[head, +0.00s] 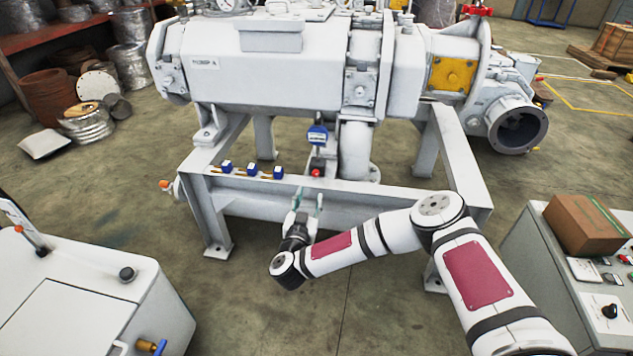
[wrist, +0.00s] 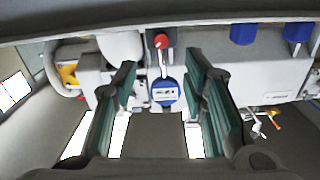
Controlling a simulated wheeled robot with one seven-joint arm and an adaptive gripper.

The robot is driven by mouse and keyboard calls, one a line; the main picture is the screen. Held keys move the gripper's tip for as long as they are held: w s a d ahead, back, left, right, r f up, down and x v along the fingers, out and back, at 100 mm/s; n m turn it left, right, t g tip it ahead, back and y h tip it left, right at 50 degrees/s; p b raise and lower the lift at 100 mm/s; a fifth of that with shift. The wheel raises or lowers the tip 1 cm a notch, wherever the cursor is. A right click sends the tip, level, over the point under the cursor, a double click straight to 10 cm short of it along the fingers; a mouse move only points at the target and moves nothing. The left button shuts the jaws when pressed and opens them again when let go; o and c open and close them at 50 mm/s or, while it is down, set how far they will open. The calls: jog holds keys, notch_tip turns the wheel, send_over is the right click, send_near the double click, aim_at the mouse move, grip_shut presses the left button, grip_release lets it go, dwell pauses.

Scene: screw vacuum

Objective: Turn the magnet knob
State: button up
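A blue-faced digital gauge (head: 317,135) stands on a small dark base on the front beam of the white machine frame. A red knob (head: 316,173) sits at the front of that base, probably the magnet knob. My gripper (head: 307,200) is just below and in front of the knob, apart from it, open and empty. In the wrist view, the red knob (wrist: 160,41) lies beyond the gap between my green-padded fingers (wrist: 160,80). The blue gauge (wrist: 165,91) shows in that gap, behind the fingers. The magnet base is largely hidden.
Several small blue valves with brass ends (head: 251,169) line the beam to the left. A thick white pipe (head: 357,150) stands right of the gauge. A white cabinet (head: 90,300) is at lower left and a control console (head: 560,270) at right. The floor before the frame is open.

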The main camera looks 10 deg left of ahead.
aim_at(315, 174)
jog(key=w+b, duration=0.3)
jog(key=w, duration=0.7)
jog(key=shift+w+b, duration=0.1)
jog(key=shift+b, duration=0.3)
grip_shut()
